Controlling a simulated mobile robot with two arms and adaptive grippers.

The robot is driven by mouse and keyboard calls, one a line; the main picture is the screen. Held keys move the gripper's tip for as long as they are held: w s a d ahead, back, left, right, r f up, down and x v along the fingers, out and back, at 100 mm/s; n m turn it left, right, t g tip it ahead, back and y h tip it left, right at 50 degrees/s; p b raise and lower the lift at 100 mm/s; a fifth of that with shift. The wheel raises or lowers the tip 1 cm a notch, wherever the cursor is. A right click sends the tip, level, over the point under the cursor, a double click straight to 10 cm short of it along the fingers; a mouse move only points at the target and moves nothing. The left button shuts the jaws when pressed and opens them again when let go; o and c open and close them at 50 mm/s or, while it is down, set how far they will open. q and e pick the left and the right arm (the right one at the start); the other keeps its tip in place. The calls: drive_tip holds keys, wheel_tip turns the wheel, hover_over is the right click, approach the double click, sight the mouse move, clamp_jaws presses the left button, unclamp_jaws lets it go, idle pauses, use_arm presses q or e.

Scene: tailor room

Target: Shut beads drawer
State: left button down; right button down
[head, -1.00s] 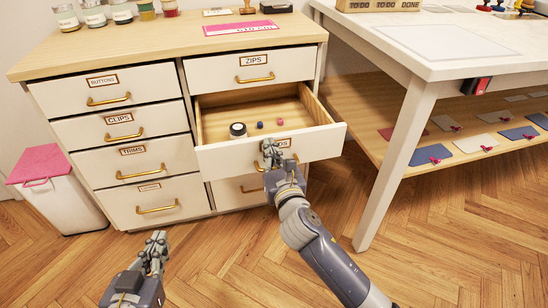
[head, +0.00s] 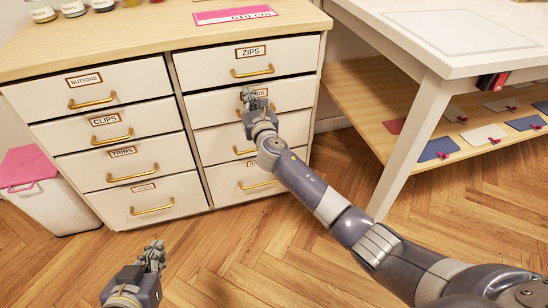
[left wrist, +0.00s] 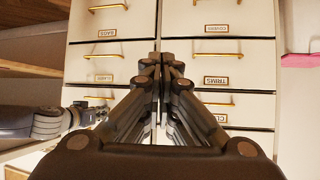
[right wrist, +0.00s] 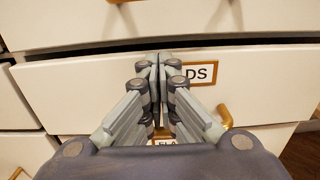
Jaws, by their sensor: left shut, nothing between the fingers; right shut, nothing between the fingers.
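The beads drawer (head: 290,97) is the second one down in the right column, under the drawer labelled ZIPS. Its front looks about level with the other fronts in the head view. My right gripper (head: 252,97) is shut and empty, its fingertips at the upper part of that front, over part of the label. In the right wrist view the fingertips (right wrist: 160,60) are at the label's left end, with only "DS" readable; a dark gap runs above the front. My left gripper (head: 153,250) is shut and empty, low in front of the cabinet.
A white table (head: 425,110) with a lower shelf stands on the right. A white bin with a pink lid (head: 28,166) stands left of the cabinet. Jars (head: 72,8) and a pink label sheet are on the cabinet top. The front floor is clear.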

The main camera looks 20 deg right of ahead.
use_arm(q)
drive_tip(key=shift+w+d+r+t, duration=0.15)
drive_tip(key=shift+w+r+t, duration=0.15)
drive_tip(key=shift+w+r, duration=0.3)
use_arm(e)
drive_tip(key=shift+w+r, duration=0.3)
drive_tip(key=shift+w, duration=0.45)
